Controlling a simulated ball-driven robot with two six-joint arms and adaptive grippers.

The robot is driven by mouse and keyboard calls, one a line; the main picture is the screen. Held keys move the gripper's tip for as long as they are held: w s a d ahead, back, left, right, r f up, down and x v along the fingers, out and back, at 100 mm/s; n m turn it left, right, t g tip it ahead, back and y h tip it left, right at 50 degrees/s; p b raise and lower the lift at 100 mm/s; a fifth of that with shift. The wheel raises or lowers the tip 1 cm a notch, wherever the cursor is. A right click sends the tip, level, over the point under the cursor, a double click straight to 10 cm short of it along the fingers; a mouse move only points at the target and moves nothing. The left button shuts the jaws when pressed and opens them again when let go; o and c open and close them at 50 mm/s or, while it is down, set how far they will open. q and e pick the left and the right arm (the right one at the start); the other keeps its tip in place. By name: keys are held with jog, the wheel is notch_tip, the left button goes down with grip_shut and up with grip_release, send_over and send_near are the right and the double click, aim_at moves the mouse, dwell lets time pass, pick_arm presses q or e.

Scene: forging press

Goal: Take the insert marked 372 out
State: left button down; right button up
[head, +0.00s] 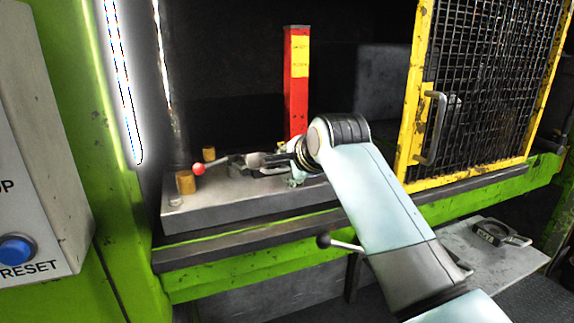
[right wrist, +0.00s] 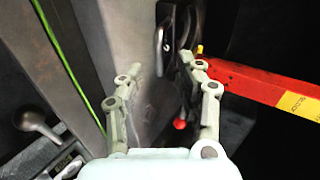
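My right gripper (head: 292,176) is over the front of the press bed, its fingers partly hidden by my wrist in the head view. In the right wrist view, its two fingers (right wrist: 167,68) are apart with nothing seen gripped between them. A dark metal piece with a handle (head: 262,162) lies on the bed beside the gripper, and it also shows beyond the fingertips in the right wrist view (right wrist: 180,45). A second dark insert (head: 490,233) with a handle and a pale marking lies on the shelf outside. I cannot read 372 on either. My left gripper is not in view.
A red post (head: 297,80) stands behind the bed (head: 235,203). A red-ball lever (head: 198,169) and brass-coloured pegs (head: 186,182) are at the left. The yellow mesh guard (head: 470,90) is at the right. A black-knobbed lever (head: 324,240) sticks out below the bed.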

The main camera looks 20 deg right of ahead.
jog(key=shift+w+f, duration=0.45)
jog(key=shift+w, duration=0.15)
jog(key=c, duration=0.7)
grip_shut()
jog(key=shift+f, duration=0.15)
